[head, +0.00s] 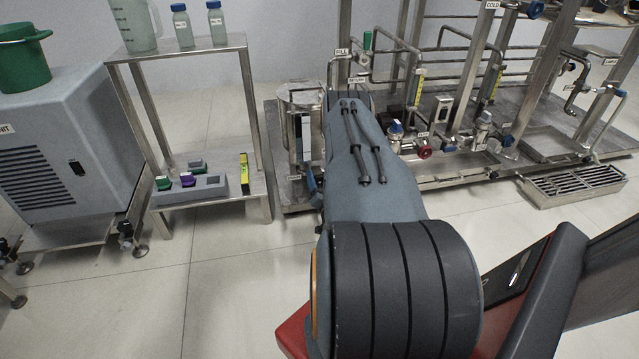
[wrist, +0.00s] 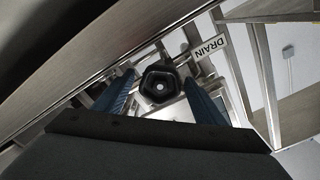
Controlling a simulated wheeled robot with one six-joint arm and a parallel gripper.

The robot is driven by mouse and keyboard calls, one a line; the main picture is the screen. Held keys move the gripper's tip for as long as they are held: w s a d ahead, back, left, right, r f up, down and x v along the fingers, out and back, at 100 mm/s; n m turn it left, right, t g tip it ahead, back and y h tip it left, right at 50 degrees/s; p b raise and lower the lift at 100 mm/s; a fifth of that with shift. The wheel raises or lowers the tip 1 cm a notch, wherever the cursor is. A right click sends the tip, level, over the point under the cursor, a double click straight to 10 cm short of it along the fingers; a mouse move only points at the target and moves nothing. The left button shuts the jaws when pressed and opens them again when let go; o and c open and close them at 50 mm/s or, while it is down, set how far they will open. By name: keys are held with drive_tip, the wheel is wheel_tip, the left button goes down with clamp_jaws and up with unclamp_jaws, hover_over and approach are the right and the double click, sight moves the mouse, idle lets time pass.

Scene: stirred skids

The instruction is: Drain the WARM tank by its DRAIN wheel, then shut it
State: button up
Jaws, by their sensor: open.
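A dark, faceted round wheel (wrist: 158,86) with a pale centre shows in the wrist view, close to a white DRAIN label (wrist: 210,48). My gripper (wrist: 160,80) is open, with one blue finger on each side of the wheel. I cannot tell whether the fingers touch it. A steel tank (head: 300,98) stands left of my arm in the head view, partly hidden by it. A label reading WARM is not readable in either view. In the head view the drain wheel is hidden.
A steel skid with pipes, a red valve wheel (head: 424,152), blue-topped valves (head: 396,128) and FILL (head: 342,52) and COLD (head: 492,5) labels lies right of my arm. A floor grate (head: 575,183) is at right. A steel cart (head: 262,185) stands left; floor between is clear.

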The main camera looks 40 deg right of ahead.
drive_tip(key=c, duration=1)
